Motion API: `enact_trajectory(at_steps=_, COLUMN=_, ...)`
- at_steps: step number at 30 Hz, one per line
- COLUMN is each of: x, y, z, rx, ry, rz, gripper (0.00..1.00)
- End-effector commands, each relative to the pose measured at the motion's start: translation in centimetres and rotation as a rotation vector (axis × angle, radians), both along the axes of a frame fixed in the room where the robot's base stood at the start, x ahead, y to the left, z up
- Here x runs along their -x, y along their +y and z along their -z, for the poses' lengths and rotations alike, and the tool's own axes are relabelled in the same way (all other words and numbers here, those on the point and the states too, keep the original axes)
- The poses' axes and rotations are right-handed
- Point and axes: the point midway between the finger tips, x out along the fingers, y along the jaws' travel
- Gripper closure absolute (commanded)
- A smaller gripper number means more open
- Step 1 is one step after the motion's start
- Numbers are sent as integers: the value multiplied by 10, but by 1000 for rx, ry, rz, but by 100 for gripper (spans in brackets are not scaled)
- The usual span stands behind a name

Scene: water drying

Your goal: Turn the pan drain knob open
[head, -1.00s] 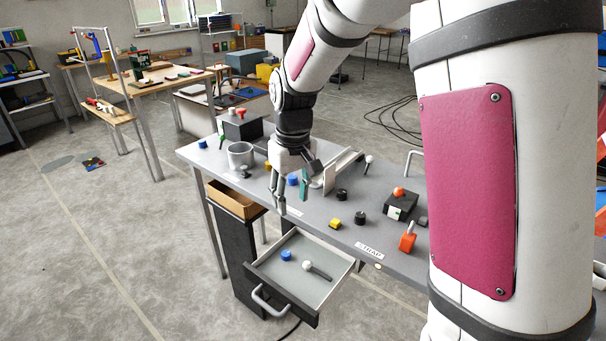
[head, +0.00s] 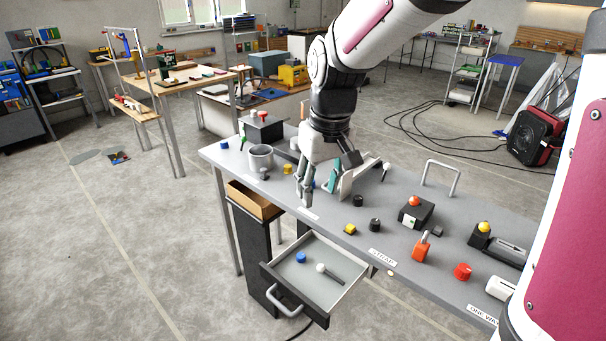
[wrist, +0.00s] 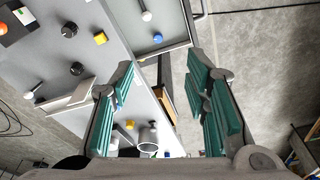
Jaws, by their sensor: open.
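My gripper (head: 319,187) is over the grey workbench (head: 285,178), pointing down near its front edge. In the wrist view my gripper (wrist: 165,92) has its teal-padded fingers spread apart, with nothing between them. I cannot tell which part is the pan drain knob. Candidates on the bench are a red knob (head: 462,271), a black knob (head: 375,225), a yellow knob (head: 350,230) and a blue knob (head: 224,145). The yellow knob (wrist: 100,38) and black knob (wrist: 76,69) also show in the wrist view. A blue piece behind the gripper is partly hidden.
An open drawer (head: 338,297) juts out below the bench, holding a blue knob (head: 300,257) and a white-tipped rod (head: 328,272). A grey cup (head: 261,158), an orange switch (head: 421,248) and a black box with a red button (head: 416,213) stand on the bench. Open floor lies left.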

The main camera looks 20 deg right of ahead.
Motion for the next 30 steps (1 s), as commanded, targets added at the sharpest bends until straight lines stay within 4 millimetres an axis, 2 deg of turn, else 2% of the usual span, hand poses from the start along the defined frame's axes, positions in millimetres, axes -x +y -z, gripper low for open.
enact_trajectory(at_steps=4, x=-2, y=0, z=3, rx=2, ry=2, rz=-8, gripper=57)
enact_trajectory(at_steps=7, x=-11, y=0, z=15, rx=9, ry=10, rz=-47, gripper=57)
enact_trajectory(at_steps=21, x=-76, y=5, z=121, rx=71, ry=102, rz=-532, gripper=57)
enact_trajectory(at_steps=27, x=-93, y=6, z=154, rx=81, ry=133, rz=-712, gripper=57)
enact_trajectory(at_steps=30, x=-96, y=7, z=162, rx=83, ry=141, rz=-769, gripper=57)
